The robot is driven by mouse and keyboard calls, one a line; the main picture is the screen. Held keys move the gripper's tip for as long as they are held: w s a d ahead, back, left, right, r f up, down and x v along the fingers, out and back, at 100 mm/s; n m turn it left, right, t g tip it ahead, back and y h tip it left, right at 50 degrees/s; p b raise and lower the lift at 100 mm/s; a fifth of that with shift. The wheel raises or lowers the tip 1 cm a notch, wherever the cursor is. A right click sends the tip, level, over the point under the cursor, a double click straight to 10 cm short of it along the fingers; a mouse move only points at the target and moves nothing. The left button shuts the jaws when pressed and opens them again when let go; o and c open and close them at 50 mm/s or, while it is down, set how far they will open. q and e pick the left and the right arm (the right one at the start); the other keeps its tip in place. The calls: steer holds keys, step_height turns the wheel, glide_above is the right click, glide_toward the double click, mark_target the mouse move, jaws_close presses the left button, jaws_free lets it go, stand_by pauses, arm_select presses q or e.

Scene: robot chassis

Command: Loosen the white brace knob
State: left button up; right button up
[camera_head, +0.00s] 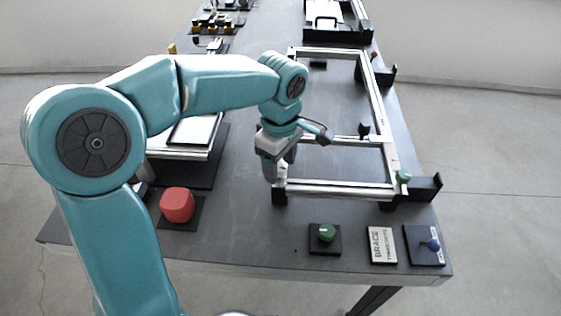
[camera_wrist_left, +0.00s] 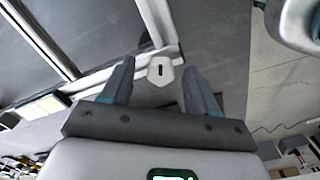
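The white brace knob (camera_wrist_left: 160,71) has a dark slot in its face and sits at a corner of the light metal frame. In the head view the left gripper mostly hides it. My left gripper (camera_head: 278,172) points down at the frame's near left corner. In the left wrist view the gripper (camera_wrist_left: 158,72) is open, with one finger on each side of the knob and a visible gap on both sides. The metal frame (camera_head: 335,189) lies on the dark table. My right gripper is not in view.
A green knob (camera_head: 403,177) sits at the frame's near right corner. Along the front edge are a red block (camera_head: 177,204), a green knob on a black plate (camera_head: 326,233), a "BRACE" card (camera_head: 382,245) and a blue knob (camera_head: 432,244). The table between them is bare.

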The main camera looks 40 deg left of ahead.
mark_target(280, 167)
arm_select(q)
step_height(280, 167, up, 16)
steer(key=p, duration=0.3)
steer(key=shift+r, duration=0.15)
stand_by(0.7)
